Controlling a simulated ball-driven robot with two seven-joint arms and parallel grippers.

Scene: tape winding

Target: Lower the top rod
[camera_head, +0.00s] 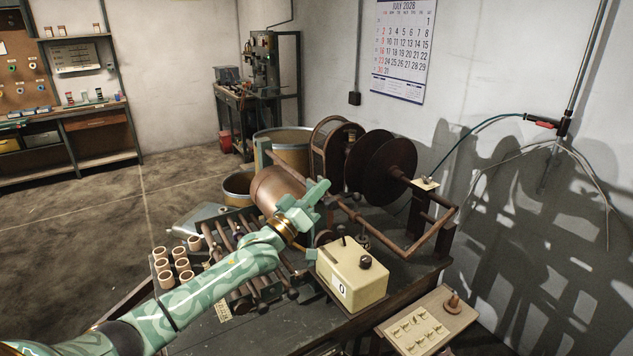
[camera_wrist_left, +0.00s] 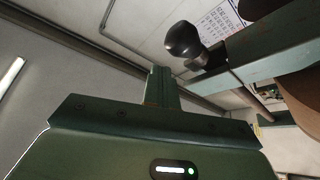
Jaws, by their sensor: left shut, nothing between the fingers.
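The winding machine stands on the dark bench in the head view, with a copper drum (camera_head: 275,190) and large dark discs (camera_head: 383,163). A rusty rod (camera_head: 376,233) runs from near my gripper toward the right side of the frame. I cannot tell for sure whether it is the top rod. My left gripper (camera_head: 319,189) is shut and empty, raised in front of the drum and discs. Its closed fingers (camera_wrist_left: 161,87) show in the left wrist view, below a dark round knob (camera_wrist_left: 184,41) beside a green bar (camera_wrist_left: 255,55). I cannot tell whether they touch. My right gripper is out of view.
A cream counter box (camera_head: 352,275) with a dark knob sits at the bench front, just below the gripper. Several cardboard cores (camera_head: 165,279) stand at the left. A small board (camera_head: 425,325) with a peg is at the lower right. Open floor lies to the left.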

